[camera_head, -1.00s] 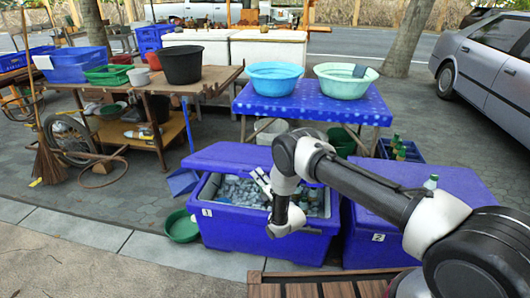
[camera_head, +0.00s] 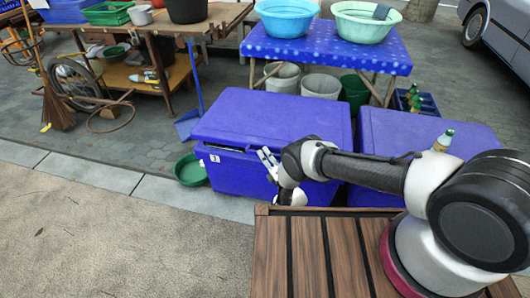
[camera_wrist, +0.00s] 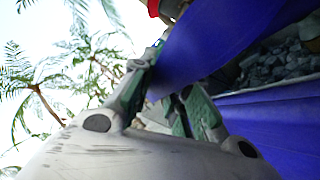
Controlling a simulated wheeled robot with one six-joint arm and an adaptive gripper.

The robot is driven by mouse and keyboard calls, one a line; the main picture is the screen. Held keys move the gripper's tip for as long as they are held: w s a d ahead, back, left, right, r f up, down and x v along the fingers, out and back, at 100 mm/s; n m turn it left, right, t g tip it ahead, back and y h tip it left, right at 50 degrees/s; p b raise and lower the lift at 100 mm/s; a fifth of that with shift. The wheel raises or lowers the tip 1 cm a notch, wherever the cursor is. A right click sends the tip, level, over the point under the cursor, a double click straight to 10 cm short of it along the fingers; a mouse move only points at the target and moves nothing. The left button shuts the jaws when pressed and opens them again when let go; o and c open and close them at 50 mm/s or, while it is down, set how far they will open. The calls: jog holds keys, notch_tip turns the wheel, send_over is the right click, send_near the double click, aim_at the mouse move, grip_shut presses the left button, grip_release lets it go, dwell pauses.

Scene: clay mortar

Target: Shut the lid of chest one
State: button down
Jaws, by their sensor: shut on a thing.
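Chest one (camera_head: 230,178) is a blue box marked 1, in the middle of the head view. Its blue lid (camera_head: 270,118) lies low over it, with a thin dark gap under the front edge. My gripper (camera_head: 267,158) is at the lid's front edge. In the wrist view, my gripper (camera_wrist: 165,82) is shut on the rim of the lid (camera_wrist: 205,45), which passes between the fingers. Ice (camera_wrist: 280,62) shows through the gap between the lid and the chest wall (camera_wrist: 280,120).
Blue chest two (camera_head: 425,125) stands close on the right, lid down, with a bottle (camera_head: 443,141) on it. A blue table (camera_head: 325,48) with basins stands behind. A green bowl (camera_head: 190,170) lies left of chest one. A slatted wooden deck (camera_head: 300,255) is in front.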

jog(key=shift+s+a+r, duration=0.1)
jog(key=shift+a, duration=0.1)
jog(key=c, duration=1.7)
grip_release()
jog(key=shift+o, duration=0.2)
jog(key=shift+r, duration=0.1)
jog(key=shift+r, duration=0.2)
notch_tip(320, 180, up, 9)
jog(key=shift+r, duration=0.15)
jog(key=shift+a, duration=0.1)
